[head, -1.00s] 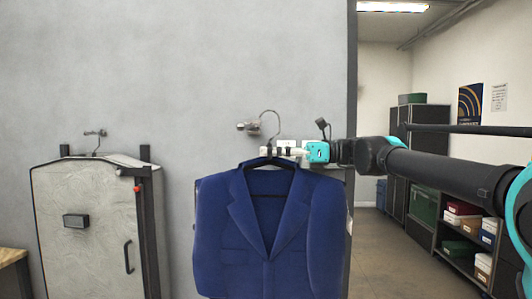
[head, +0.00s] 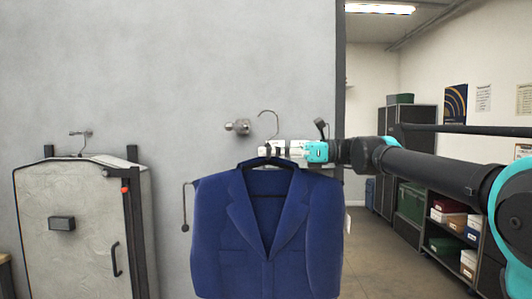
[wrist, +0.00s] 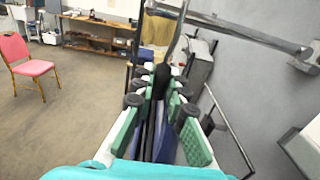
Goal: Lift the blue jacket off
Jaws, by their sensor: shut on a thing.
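The blue jacket (head: 225,225) hangs upright on a dark hanger (head: 266,162) with a metal hook (head: 269,115). My gripper (head: 268,150) is shut on the hanger at its neck, just above the collar. In the head view the hook shows to the right of the wall peg (head: 238,127), with a gap between them. In the wrist view my gripper (wrist: 160,88) closes around the dark hanger neck, and the peg (wrist: 250,32) runs across the top. The hook's upper end is out of that view.
A thin hooked rod (head: 184,205) is beside the jacket's left. Shelves with boxes (head: 452,222) are at the right. A pink chair (wrist: 22,60) stands on open floor.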

